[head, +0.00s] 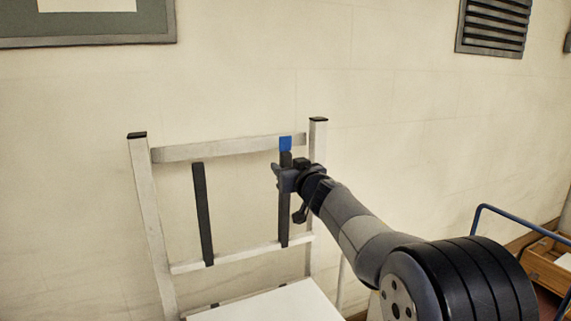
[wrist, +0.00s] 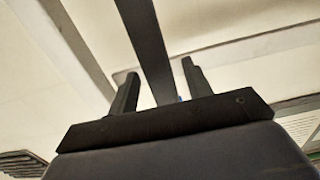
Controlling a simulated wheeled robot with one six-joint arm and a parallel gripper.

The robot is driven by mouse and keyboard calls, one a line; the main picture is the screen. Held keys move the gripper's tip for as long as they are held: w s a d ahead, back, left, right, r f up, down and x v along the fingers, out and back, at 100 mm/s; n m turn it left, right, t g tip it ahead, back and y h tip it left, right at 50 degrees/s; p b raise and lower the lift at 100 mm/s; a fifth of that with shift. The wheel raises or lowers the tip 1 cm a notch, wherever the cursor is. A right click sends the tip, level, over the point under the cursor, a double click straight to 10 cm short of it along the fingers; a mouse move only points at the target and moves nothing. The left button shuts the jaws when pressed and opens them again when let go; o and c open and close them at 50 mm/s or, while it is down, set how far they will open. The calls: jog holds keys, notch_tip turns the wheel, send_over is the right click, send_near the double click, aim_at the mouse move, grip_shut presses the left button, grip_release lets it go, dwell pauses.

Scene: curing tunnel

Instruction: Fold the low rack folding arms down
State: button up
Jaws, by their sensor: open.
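The low rack (head: 148,205) has pale upright posts with black caps and pale crossbars, and stands against the wall. Two dark folding arms stand upright against its crossbars. The left folding arm (head: 202,215) is plain dark. The right folding arm (head: 285,222) has a blue tip at its top. My gripper (head: 284,184) is at the upper part of the right folding arm, below the blue tip. In the wrist view the jaws of my gripper (wrist: 158,84) are open, with the dark arm (wrist: 143,35) running between them in the picture. I cannot tell whether they touch it.
A white panel (head: 265,306) lies low at the rack's front. A blue-railed cart (head: 500,218) and a wooden box (head: 550,265) are at the right. A vent (head: 494,27) and a framed board (head: 90,42) are on the wall. The wall area left of the rack is clear.

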jog(key=shift+x, duration=0.8)
grip_shut()
